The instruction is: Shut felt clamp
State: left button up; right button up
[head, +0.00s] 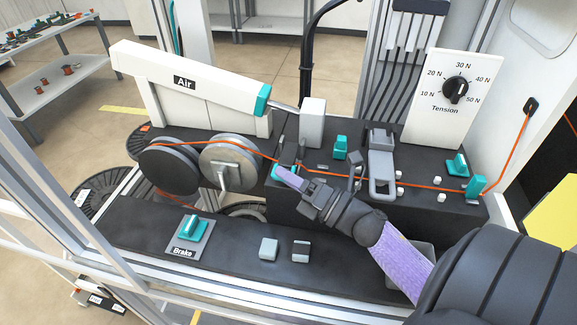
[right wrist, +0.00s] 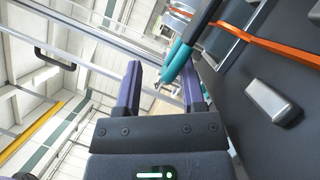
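The part that I take for the felt clamp is a grey lever with a teal end (head: 276,172) at the left of the black block, beside the orange wire. My right gripper (head: 287,176) reaches in from the lower right, its purple fingers at this teal end. In the right wrist view my right gripper (right wrist: 162,68) is open, its two fingers apart. A teal handle (right wrist: 178,58) shows between the fingertips, closer to the right-hand finger. I cannot tell whether they touch. The gripper hides part of the clamp in the head view. My left gripper is not in view.
The orange wire (head: 330,176) runs across the block from the round spools (head: 229,163) to a teal guide (head: 475,186). A grey latch (head: 381,173) stands to the right. The Air arm (head: 190,88) and Tension panel (head: 447,100) rise behind. The Brake switch (head: 194,227) is in front.

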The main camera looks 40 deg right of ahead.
jog(key=shift+o, duration=0.2)
jog(key=r+p, duration=0.1)
jog(key=r, duration=0.2)
jog(key=r+p, duration=0.1)
jog(key=r, duration=0.2)
jog(key=r+p, duration=0.1)
jog(key=r, duration=0.2)
jog(key=shift+w+d+r, duration=0.15)
jog(key=shift+w+r, duration=0.15)
jog(key=shift+d, duration=0.1)
jog(key=shift+s+d+p, duration=0.2)
jog(key=shift+s+p, duration=0.2)
jog(key=shift+s, duration=0.1)
jog(key=shift+c, duration=0.2)
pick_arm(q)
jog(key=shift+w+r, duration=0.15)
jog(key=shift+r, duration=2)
pick_arm(e)
jog(key=r+v, duration=0.2)
jog(key=v, duration=0.8)
jog(key=shift+s+a+f, duration=0.15)
jog(key=shift+s+a, duration=0.15)
jog(key=shift+s, duration=0.35)
